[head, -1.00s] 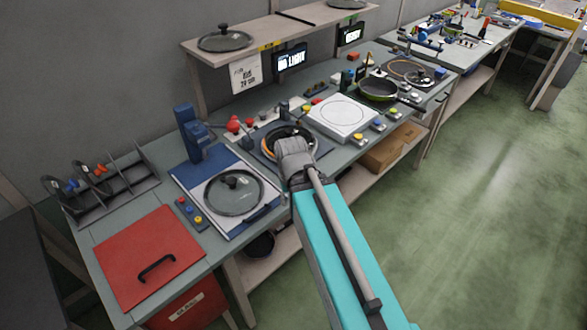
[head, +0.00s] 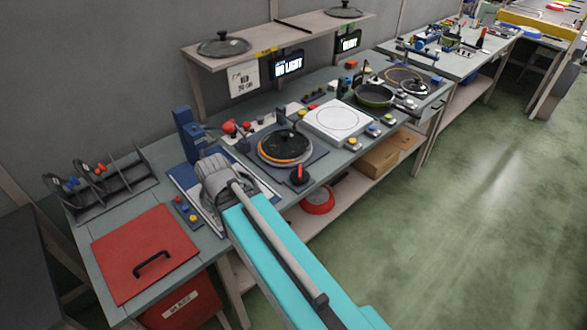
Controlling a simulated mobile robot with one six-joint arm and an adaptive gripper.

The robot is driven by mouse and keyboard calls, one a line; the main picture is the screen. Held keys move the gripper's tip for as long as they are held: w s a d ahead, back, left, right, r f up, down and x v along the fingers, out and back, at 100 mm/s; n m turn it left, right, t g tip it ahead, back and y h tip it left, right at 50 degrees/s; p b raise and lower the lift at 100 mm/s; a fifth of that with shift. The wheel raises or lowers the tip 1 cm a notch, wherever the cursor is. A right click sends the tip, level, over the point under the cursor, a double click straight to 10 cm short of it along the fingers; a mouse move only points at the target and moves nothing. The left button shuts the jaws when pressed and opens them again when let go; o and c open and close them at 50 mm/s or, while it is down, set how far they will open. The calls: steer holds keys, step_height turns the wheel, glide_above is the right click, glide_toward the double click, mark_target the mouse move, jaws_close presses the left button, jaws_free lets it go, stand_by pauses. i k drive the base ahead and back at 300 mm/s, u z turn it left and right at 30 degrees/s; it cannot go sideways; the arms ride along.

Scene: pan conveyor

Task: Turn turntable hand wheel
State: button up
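The turntable (head: 284,146) is a dark round plate with an orange rim, on a dark square base in the middle of the bench. A black-and-red knob (head: 299,175) stands at its front corner. A red round thing (head: 317,200) shows below the bench's front edge; I cannot tell whether it is the hand wheel or something on the lower shelf. My arm reaches up from below, its grey wrist over the blue-and-white station left of the turntable. My gripper is hidden behind the wrist and arm, so its fingers cannot be seen.
A red hatch with a black handle (head: 146,256) is at the near left. A white square plate (head: 337,121) and a green-rimmed pan (head: 374,96) stand right of the turntable. A blue upright post (head: 188,131) stands behind my wrist. The floor to the right is clear.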

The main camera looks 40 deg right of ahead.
mark_target(299, 176)
steer(key=z, duration=0.05)
steer(key=k, duration=1)
steer(key=z, duration=1.35)
steer(key=i, duration=1)
